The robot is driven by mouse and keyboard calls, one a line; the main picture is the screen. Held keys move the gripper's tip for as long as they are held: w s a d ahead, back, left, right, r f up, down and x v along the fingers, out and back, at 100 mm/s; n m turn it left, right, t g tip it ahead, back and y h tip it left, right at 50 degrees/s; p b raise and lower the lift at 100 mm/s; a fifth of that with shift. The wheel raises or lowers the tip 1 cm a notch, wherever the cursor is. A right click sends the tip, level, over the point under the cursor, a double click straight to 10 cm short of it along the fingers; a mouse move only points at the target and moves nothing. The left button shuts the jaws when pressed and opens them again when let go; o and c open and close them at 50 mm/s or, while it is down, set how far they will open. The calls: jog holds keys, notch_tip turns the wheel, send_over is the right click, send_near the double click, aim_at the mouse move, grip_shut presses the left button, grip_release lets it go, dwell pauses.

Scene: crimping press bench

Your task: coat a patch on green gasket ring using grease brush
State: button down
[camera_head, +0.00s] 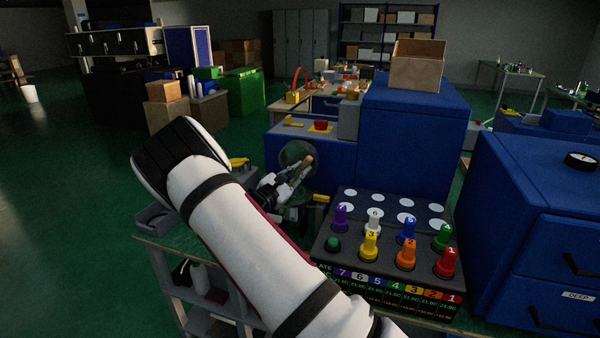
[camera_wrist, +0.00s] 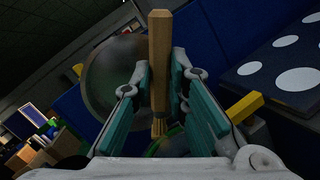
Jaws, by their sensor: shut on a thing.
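My gripper (camera_head: 290,183) is in front of the blue press, left of the peg board. In the wrist view its teal-padded fingers (camera_wrist: 160,80) are shut on the grease brush (camera_wrist: 160,45), a squared wooden stick with tan bristles at its near end. The brush also shows as a tan piece in the head view (camera_head: 307,164). A thin green curved edge (camera_wrist: 178,132), likely the green gasket ring, shows beside and below the bristles in the wrist view. Most of it is hidden by the fingers and wrist. I cannot tell whether the bristles touch it.
A round grey glassy disc (camera_wrist: 112,75) stands close behind the brush. The dark board (camera_head: 385,232) with several numbered coloured pegs is to the right. Blue drawers (camera_head: 535,225) stand farther right. A yellow bar (camera_wrist: 245,107) is close to the right finger.

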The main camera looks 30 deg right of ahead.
jog(key=shift+s+d+p, duration=0.3)
jog(key=shift+s+p, duration=0.05)
jog(key=shift+p, duration=0.3)
jog(key=shift+w+a+b, duration=0.3)
jog(key=shift+w+a, duration=0.1)
jog(key=shift+w, duration=0.05)
jog(key=shift+s+a+p, duration=0.1)
jog(key=shift+s+p, duration=0.7)
jog(key=shift+s, duration=0.1)
jog(key=shift+w+a+f+b, duration=0.15)
jog(key=shift+w+a+b, duration=0.15)
jog(key=shift+w+a, duration=0.15)
jog(key=shift+s+d+p, duration=0.45)
jog(key=shift+p, duration=0.05)
jog(key=shift+w+a, duration=0.35)
jog(key=shift+w, duration=0.05)
jog(key=shift+s+d+r, duration=0.4)
jog(key=shift+d, duration=0.05)
jog(key=shift+w+a+f, duration=0.1)
jog(key=shift+w+a, duration=0.3)
jog(key=shift+s+d+p, duration=0.35)
jog(key=shift+s+d, duration=0.05)
jog(key=shift+w+a+f+b, duration=0.1)
jog(key=shift+w+a+b, duration=0.2)
jog(key=shift+w+a, duration=0.1)
jog(key=shift+s+d+p, duration=0.4)
jog(key=shift+s+p, duration=0.05)
